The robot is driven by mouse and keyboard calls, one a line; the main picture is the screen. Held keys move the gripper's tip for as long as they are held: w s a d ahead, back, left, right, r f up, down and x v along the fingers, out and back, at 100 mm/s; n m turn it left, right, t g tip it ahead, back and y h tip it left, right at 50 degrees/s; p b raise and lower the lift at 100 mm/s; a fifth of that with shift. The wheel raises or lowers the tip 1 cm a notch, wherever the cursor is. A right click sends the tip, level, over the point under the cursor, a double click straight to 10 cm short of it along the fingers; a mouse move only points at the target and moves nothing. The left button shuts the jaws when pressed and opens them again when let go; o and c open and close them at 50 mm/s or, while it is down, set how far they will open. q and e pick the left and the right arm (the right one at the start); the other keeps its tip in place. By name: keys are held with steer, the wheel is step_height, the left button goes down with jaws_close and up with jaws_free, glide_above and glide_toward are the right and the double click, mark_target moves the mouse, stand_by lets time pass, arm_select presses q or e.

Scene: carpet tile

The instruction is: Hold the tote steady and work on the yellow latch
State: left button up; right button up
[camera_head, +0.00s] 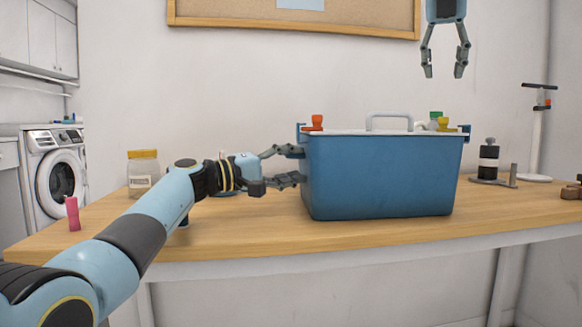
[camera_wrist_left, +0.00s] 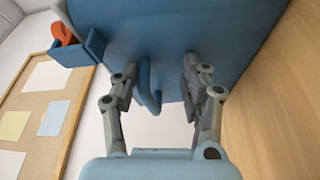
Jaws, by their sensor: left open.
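A blue tote (camera_head: 380,178) with a pale lid and a light handle (camera_head: 388,118) stands on the table. A yellow latch (camera_head: 443,124) shows at the lid's right end, and a red-orange latch (camera_head: 317,122) at its left end. My left gripper (camera_head: 298,166) is at the tote's left side. In the left wrist view its open fingers (camera_wrist_left: 158,88) stand either side of a blue side handle (camera_wrist_left: 150,88), with gaps visible. The red-orange latch also shows there (camera_wrist_left: 62,32). My right gripper (camera_head: 444,76) hangs open and empty, well above the yellow latch.
A yellow-lidded jar (camera_head: 143,175) and a pink object (camera_head: 73,213) are on the table's left. A black bottle (camera_head: 488,162) and a stand (camera_head: 537,135) are right of the tote. A green-capped item (camera_head: 435,116) shows behind the lid. The front table strip is clear.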

arm_select(q)
steer(key=shift+s+f, duration=0.1)
steer(key=shift+f, duration=0.1)
jaws_close()
steer(key=shift+f, duration=0.15)
steer(key=shift+s+f, duration=0.1)
steer(key=shift+o, duration=2.3)
jaws_free()
steer(key=shift+f, duration=0.15)
steer(key=shift+r, duration=0.3)
